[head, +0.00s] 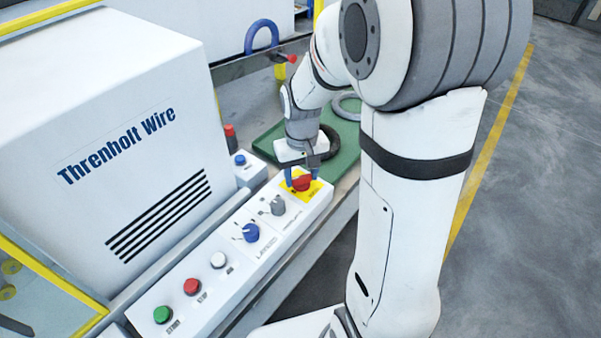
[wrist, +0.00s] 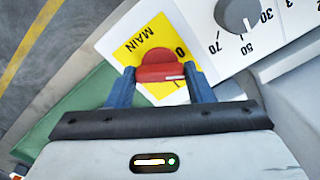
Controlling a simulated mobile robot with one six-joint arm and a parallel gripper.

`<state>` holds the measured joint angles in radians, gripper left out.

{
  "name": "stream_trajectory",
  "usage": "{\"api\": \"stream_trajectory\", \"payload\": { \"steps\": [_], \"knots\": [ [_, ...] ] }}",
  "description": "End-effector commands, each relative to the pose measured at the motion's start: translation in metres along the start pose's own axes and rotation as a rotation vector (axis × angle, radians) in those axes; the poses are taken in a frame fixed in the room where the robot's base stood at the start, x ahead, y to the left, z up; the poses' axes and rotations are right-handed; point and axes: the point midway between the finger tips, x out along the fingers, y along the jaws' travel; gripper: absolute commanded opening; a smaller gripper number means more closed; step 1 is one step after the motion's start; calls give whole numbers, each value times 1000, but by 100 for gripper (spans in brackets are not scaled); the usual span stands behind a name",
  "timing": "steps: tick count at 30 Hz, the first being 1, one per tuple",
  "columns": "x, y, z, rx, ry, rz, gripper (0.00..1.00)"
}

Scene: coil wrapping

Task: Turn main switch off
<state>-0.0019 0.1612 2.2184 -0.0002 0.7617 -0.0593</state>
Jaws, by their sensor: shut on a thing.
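The main switch is a red rotary knob (head: 301,183) on a yellow plate at the far end of the white control panel. In the wrist view the red knob (wrist: 160,66) sits on the yellow plate (wrist: 138,46), which reads "MAIN" and shows a "0" at its right edge. My gripper (head: 301,178) reaches down over it. Its two blue fingers (wrist: 160,78) stand on either side of the knob and are shut on it. A pale mark shows on the knob's near right side. Part of the plate is hidden by the fingers.
The white control panel (head: 206,283) also carries a grey knob (head: 278,205), a blue knob (head: 251,232), and white, red and green buttons. A green mat (head: 346,150) with dark and grey coils lies behind. The Threnholt Wire cabinet (head: 110,130) stands left.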

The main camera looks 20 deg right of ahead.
Motion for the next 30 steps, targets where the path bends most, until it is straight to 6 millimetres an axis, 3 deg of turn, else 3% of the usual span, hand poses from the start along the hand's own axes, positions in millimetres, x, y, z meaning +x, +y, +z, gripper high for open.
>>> {"api": "stream_trajectory", "payload": {
  "steps": [15, 30],
  "knots": [
    [0, 0, 0, -428, -1, 0, 24],
    [0, -1, 1, -581, -2, -1, 24]
  ]
}}
